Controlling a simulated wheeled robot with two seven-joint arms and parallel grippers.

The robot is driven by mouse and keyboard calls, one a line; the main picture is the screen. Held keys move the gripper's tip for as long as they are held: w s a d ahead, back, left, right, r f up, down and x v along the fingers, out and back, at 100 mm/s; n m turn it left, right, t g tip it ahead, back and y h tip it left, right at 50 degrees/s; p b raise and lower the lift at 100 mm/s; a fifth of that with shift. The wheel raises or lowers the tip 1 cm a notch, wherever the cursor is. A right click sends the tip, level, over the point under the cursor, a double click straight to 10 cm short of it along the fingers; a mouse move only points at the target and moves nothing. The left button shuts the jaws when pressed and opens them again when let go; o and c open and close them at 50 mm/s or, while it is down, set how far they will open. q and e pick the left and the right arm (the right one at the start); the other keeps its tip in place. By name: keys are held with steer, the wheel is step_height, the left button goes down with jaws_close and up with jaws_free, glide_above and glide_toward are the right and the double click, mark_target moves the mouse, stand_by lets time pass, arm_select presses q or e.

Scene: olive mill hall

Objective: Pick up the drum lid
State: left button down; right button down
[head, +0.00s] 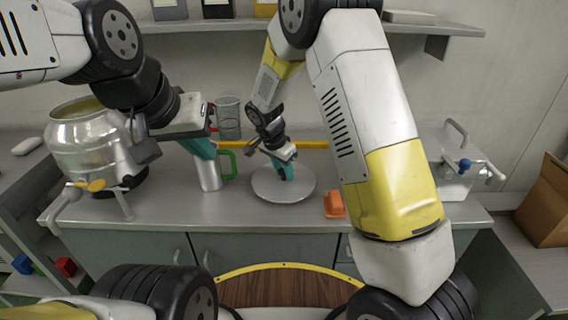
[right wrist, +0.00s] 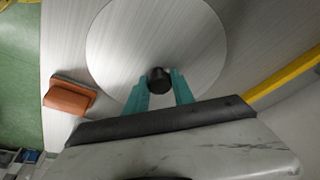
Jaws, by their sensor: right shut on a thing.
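The drum lid (head: 268,188) is a round, flat, brushed-grey disc on the metal counter, right of centre of the bench. It also shows in the right wrist view (right wrist: 125,45), with a black knob (right wrist: 159,75) in its middle. My right gripper (head: 284,174) comes down from above with its teal fingers on either side of the knob, shut on it. Whether the lid is raised off the counter cannot be told. My left gripper (head: 201,149) is at the left, teal fingers at the top of a metal mug (head: 209,175) with a green handle; its opening is unclear.
An orange object (head: 335,205) lies right of the lid. A metal drum (head: 88,140) with a tap stands at the left, a clear measuring jug (head: 228,118) behind the mug. A metal box (head: 455,165) with a blue-knobbed tap stands at the right. A shelf (head: 230,25) runs above the counter.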

step_height(320, 180, up, 3)
steer(key=shift+f, duration=0.15)
steer(key=s, duration=1)
steer(key=s+r, duration=0.1)
steer(key=s, duration=0.5)
steer(key=shift+a, duration=0.15)
